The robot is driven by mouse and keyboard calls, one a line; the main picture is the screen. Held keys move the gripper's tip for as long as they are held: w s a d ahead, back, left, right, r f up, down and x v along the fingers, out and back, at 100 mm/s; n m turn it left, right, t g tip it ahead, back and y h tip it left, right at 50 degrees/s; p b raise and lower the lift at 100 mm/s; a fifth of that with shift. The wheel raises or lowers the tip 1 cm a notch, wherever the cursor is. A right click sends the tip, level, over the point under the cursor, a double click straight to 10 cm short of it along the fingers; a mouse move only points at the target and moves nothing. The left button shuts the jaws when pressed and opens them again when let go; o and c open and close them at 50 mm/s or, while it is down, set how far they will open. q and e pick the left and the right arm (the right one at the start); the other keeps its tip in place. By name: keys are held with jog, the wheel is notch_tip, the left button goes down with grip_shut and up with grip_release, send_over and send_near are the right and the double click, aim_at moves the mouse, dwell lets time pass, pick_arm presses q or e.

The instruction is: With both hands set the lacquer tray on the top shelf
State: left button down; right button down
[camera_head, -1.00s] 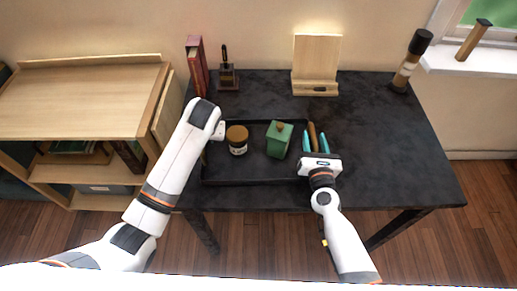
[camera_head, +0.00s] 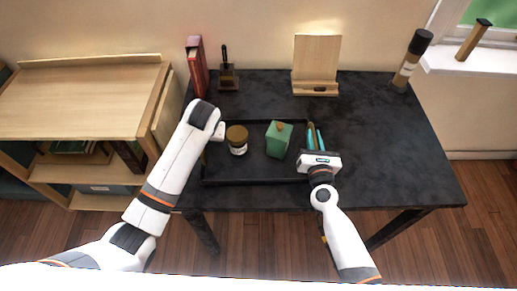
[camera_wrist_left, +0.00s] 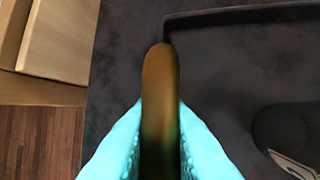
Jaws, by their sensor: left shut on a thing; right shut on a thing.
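The black lacquer tray (camera_head: 255,180) lies flat on the dark table. It holds a brown-lidded jar (camera_head: 237,140) and a green box with a knob (camera_head: 279,139). My right gripper (camera_head: 315,130) is shut on the tray's right handle, largely hidden between its teal fingers. My left gripper (camera_wrist_left: 160,135) is shut on the tray's brown left handle (camera_wrist_left: 161,68); in the head view my left forearm hides it. The wooden shelf unit stands at the left, its bare top shelf (camera_head: 85,100) lying beside the table.
On the dark table (camera_head: 390,150), a red book (camera_head: 197,66), a small dark stand (camera_head: 228,78) and a wooden holder (camera_head: 316,65) stand at the back. A dark-topped cylinder (camera_head: 410,60) stands at the back right. The top shelf has a low back ledge.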

pick_arm(q)
jog(key=shift+r, duration=0.15)
pick_arm(e)
jog(key=shift+r, duration=0.15)
